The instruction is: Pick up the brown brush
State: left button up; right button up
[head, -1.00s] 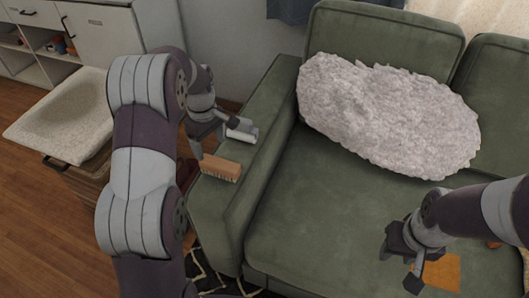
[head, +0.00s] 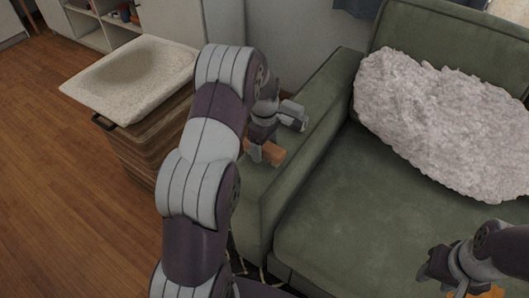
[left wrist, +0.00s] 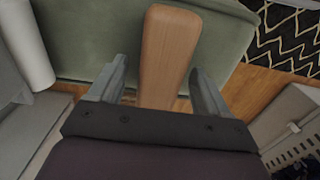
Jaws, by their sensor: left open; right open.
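The brown brush (head: 271,154) lies on the left armrest of the green sofa, partly hidden by my left gripper in the head view. In the left wrist view its wooden back (left wrist: 168,50) runs between the two open fingers, with a gap visible on each side. My left gripper (head: 268,148) is open over the brush, pointing down. It also shows in the left wrist view (left wrist: 155,90). My right gripper (head: 432,276) is over the sofa seat at the lower right, apart from the brush; an orange item (head: 490,294) shows beside it.
The green armrest (head: 318,108) supports the brush. A fluffy grey-white cushion (head: 440,125) leans on the sofa back. Wooden floor is open at far left.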

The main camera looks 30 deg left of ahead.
aim_at(266, 145)
pick_arm(q)
jog(key=c, duration=1.1)
jog(key=shift+r, duration=0.1)
jog(key=r, duration=0.1)
jog(key=r+p, duration=0.1)
jog(key=r, duration=0.2)
jog(key=shift+d+r, duration=0.35)
jog(key=d+r+p, duration=0.1)
jog(key=d+r, duration=0.2)
jog(key=d, duration=0.2)
jog(key=s+d+r+p, duration=0.1)
jog(key=d+r, duration=0.2)
jog(key=d, duration=0.3)
jog(key=shift+r, duration=0.1)
